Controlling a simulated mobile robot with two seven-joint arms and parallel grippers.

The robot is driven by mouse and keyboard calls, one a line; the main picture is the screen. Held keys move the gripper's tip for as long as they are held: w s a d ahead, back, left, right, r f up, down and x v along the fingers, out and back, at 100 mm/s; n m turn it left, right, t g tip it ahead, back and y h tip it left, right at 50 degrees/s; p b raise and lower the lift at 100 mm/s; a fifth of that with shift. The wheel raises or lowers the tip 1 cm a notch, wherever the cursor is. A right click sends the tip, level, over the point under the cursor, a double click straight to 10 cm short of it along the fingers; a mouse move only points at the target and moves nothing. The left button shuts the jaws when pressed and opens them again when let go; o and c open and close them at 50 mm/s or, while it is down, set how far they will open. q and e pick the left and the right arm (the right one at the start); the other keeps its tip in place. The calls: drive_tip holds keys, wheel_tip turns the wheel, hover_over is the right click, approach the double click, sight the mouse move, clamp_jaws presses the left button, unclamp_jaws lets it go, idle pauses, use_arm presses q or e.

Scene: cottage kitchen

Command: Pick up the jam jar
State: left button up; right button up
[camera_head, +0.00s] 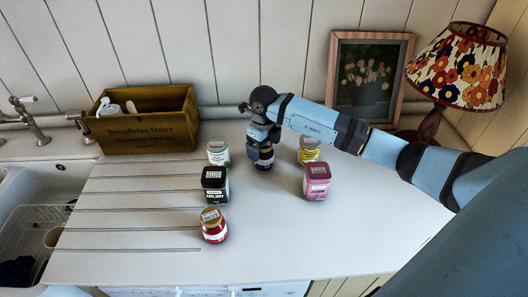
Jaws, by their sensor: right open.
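My right gripper (263,137) points down at the back middle of the white counter, over a small dark jar (264,161) with a purple and yellowish label. The gripper is open, and its fingers and wrist hide the jar's top. I cannot tell whether the fingers touch it. A red jar (214,232) with a gold lid stands upright nearer the front edge, apart from the gripper. The labels are too small to read, so I cannot tell for sure which of these is the jam jar. My left gripper is not in view.
A white-green jar (218,154) and a black tin (215,190) stand left of the gripper. A yellow jar (309,152) and a pink tin (317,184) stand right. Behind are a wooden crate (150,136), a picture frame (404,75) and a lamp (458,66). The front middle counter is clear.

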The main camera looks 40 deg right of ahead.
wheel_tip(320, 180, down, 2)
drive_tip(key=shift+c, duration=0.2)
drive_tip(key=c, duration=1.1)
drive_tip(key=shift+r, duration=0.1)
drive_tip(key=shift+c, duration=0.4)
drive_tip(key=shift+r, duration=0.1)
